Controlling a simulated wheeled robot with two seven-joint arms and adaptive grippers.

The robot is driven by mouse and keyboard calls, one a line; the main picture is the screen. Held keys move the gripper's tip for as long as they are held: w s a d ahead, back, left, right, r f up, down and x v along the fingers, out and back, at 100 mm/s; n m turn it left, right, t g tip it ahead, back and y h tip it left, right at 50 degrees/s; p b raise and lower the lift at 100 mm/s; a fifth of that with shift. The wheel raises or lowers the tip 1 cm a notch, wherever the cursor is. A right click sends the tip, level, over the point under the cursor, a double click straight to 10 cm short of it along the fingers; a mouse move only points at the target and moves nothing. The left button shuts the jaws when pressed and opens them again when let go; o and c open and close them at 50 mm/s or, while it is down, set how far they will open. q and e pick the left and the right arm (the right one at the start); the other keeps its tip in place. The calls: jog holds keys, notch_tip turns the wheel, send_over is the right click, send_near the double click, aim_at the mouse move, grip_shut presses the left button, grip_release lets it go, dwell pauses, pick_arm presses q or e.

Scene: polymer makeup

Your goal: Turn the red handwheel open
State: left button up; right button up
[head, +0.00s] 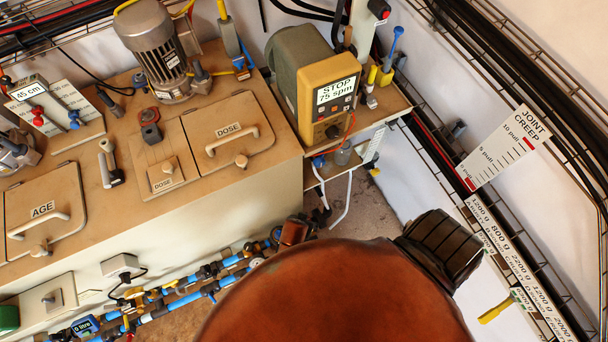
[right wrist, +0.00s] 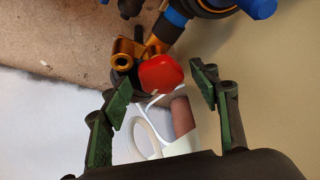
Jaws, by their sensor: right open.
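In the right wrist view, the red handwheel (right wrist: 160,72) shows as a rounded red knob beside a brass-coloured valve body (right wrist: 126,50). My right gripper (right wrist: 162,79) is open, with one green-padded finger to the left of the handwheel and one to the right. In the picture there are gaps between the handwheel and both fingers, and I see no contact. How far the handwheel lies beyond the fingertips is hard to tell. I cannot make out this handwheel in the head view. My left gripper is not in view.
Blue fittings (right wrist: 211,8) lie just above the handwheel, and a white looped tube (right wrist: 148,134) lies below it. In the head view, blue pipework (head: 208,288) runs low along the front of the beige cabinet (head: 190,222). A yellow pump (head: 327,88) stands on its shelf at the back.

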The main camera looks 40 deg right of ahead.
jog(key=c, duration=1.1)
jog(key=shift+d, duration=0.15)
jog(key=shift+c, duration=0.3)
